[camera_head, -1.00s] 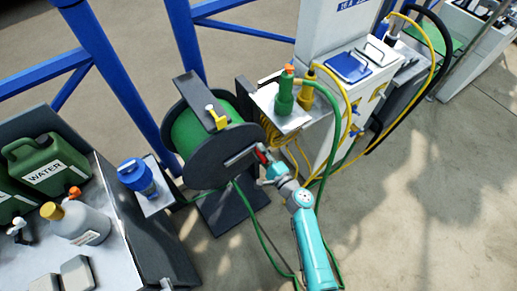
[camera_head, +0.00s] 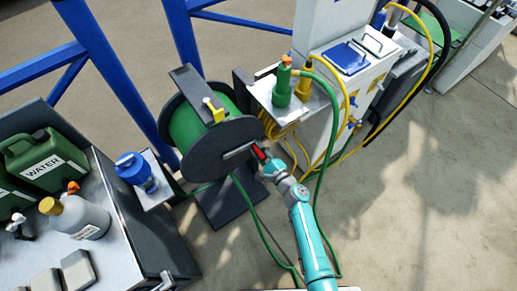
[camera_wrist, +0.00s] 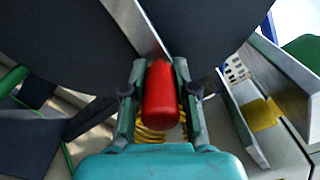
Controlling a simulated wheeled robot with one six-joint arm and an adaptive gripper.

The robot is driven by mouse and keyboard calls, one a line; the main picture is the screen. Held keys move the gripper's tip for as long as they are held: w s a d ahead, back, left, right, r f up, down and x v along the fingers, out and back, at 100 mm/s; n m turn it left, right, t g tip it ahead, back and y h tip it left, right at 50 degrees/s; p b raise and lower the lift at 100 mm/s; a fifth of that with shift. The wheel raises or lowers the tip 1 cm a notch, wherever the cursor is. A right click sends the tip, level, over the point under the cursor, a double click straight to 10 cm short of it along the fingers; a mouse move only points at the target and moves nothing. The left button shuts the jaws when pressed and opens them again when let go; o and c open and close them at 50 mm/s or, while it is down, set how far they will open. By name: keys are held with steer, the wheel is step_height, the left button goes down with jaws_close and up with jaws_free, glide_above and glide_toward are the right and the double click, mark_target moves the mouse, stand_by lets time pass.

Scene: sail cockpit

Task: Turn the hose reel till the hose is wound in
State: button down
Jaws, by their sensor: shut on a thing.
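The hose reel (camera_head: 215,150) has dark round side plates and green hose (camera_head: 186,131) wound on its drum. A metal crank arm on its near plate ends in a red handle (camera_wrist: 162,95). My gripper (camera_wrist: 160,80) is shut on the red handle, with one finger on each side of it. In the head view my gripper (camera_head: 264,160) is at the right edge of the reel plate. A length of loose green hose (camera_head: 262,233) runs from under the reel down across the floor. The far side of the drum is hidden.
To the right stands a white pedestal (camera_head: 331,75) with a shelf, a green nozzle (camera_head: 282,86) and yellow cable (camera_head: 345,105). At left a bench carries a green water can (camera_head: 45,162) and a grey bottle (camera_head: 80,218). Open floor (camera_head: 420,190) lies at right.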

steer(key=c, duration=0.9)
jaws_free()
steer(key=v, duration=1.2)
